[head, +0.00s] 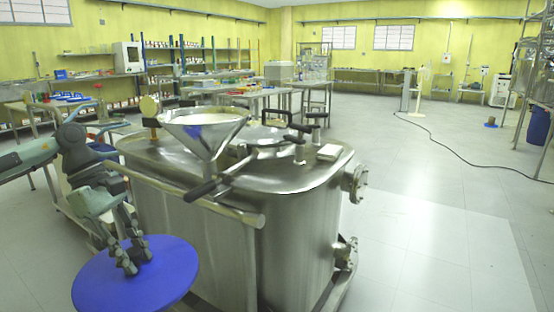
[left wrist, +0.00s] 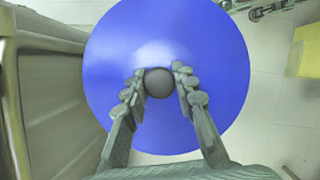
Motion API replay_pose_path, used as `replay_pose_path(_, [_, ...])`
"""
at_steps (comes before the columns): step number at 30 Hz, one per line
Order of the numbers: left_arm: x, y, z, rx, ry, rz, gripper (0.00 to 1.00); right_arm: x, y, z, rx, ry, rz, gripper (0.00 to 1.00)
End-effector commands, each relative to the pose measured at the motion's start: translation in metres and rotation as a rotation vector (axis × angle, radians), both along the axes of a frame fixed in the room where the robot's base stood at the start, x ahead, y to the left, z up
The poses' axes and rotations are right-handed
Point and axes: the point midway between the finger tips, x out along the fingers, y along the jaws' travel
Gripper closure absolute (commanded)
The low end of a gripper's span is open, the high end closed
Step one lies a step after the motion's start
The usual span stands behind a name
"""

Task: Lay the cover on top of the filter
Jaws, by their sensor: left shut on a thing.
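The cover is a flat round blue disc (head: 135,280) with a grey knob; it is at the lower left of the head view and fills the middle of the left wrist view (left wrist: 165,50). My left gripper (head: 138,262) is shut on the cover's knob (left wrist: 159,83), with a finger on each side. The cover hangs beside the front left of the steel vessel, lower than its top. The filter appears to be the steel funnel (head: 204,135) on top of the vessel, with a pale surface inside its mouth. My right gripper is not in view.
The steel vessel (head: 290,225) has a front rail (head: 190,195), a black-handled lid (head: 270,136) and fittings (head: 354,180) on its right side. Benches with equipment stand behind. A black cable (head: 455,150) crosses the open floor at right.

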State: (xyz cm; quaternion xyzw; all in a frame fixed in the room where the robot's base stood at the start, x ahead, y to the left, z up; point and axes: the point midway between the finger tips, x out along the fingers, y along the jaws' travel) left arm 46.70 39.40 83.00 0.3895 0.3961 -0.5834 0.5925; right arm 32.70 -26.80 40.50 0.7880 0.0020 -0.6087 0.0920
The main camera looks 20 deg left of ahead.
Motion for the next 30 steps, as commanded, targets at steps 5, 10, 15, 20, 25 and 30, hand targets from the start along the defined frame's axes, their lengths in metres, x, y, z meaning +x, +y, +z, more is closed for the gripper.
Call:
replay_pose_path(5, [0.022,-0.078,-0.032,-0.003,-0.004,-0.504,1.0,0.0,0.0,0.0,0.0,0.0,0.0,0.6])
replay_pose_path(10, [0.03,-0.145,-0.054,0.003,-0.002,-0.998,1.0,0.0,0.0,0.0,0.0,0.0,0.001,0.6])
replay_pose_path(15, [0.031,-0.19,-0.066,0.005,0.0,-1.376,1.0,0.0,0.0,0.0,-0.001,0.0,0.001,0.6])
replay_pose_path(20, [0.031,-0.208,-0.071,0.003,0.0,-1.557,1.0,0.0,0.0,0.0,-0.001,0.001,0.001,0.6])
replay_pose_path(25, [0.032,-0.212,-0.071,0.006,-0.002,-1.596,1.0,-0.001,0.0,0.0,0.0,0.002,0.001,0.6])
replay_pose_path(30, [0.028,-0.211,-0.085,-0.002,0.002,-1.588,1.0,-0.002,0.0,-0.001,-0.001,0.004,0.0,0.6])
